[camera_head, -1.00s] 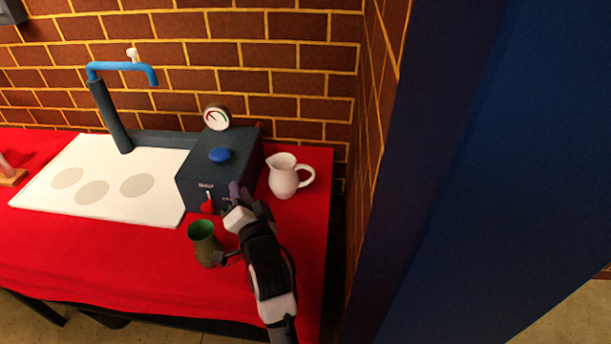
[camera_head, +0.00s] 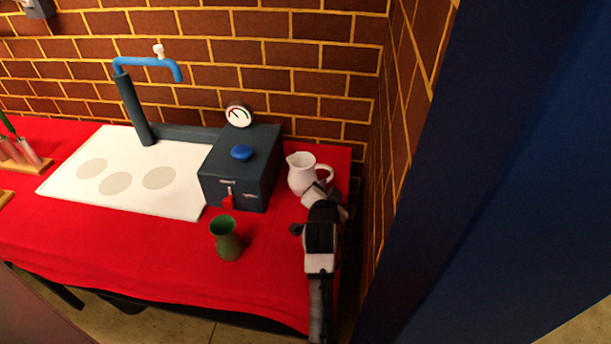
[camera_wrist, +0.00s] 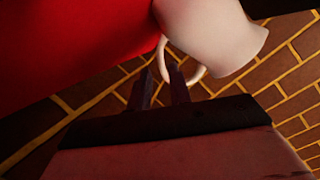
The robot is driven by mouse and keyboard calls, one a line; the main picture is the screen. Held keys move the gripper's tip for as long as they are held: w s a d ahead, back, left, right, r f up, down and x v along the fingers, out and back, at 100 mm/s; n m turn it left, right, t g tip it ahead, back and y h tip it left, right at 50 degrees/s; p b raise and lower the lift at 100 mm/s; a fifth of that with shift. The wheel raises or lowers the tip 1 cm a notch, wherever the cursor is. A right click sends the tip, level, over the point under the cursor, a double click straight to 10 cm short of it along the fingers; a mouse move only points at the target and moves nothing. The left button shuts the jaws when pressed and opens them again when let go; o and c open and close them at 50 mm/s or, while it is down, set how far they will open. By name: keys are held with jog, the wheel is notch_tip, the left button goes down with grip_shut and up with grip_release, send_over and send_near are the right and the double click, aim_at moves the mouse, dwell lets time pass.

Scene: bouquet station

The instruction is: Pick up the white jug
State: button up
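The white jug (camera_head: 302,173) stands upright on the red cloth, right of the dark box. Its lower right side is partly hidden by my arm in the head view. In the wrist view the jug (camera_wrist: 215,32) shows at the top, its loop handle towards my gripper (camera_wrist: 162,76). The two dark fingers are apart, with a narrow gap. The outer part of the handle appears in line with that gap; I cannot tell whether the fingers touch it. In the head view my gripper (camera_head: 316,188) is at the jug's near right side, its fingertips hard to make out.
A dark box (camera_head: 240,170) with a blue knob, red lever and gauge stands close left of the jug. A green vase (camera_head: 227,240) stands in front of the box. A brick wall (camera_head: 330,85) bounds the back and right. The white board (camera_head: 130,185) lies left.

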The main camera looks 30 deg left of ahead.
aim_at(329, 180)
jog(key=p+x, duration=0.1)
jog(key=x, duration=0.3)
jog(key=shift+w+a+r+p, duration=0.15)
jog(key=shift+w+p, duration=0.2)
jog(key=shift+p, duration=0.05)
jog(key=shift+w+a+f, duration=0.1)
jog(key=shift+w+f, duration=0.1)
jog(key=shift+w, duration=0.1)
grip_shut()
jog(key=shift+f, duration=0.1)
dwell(0.7)
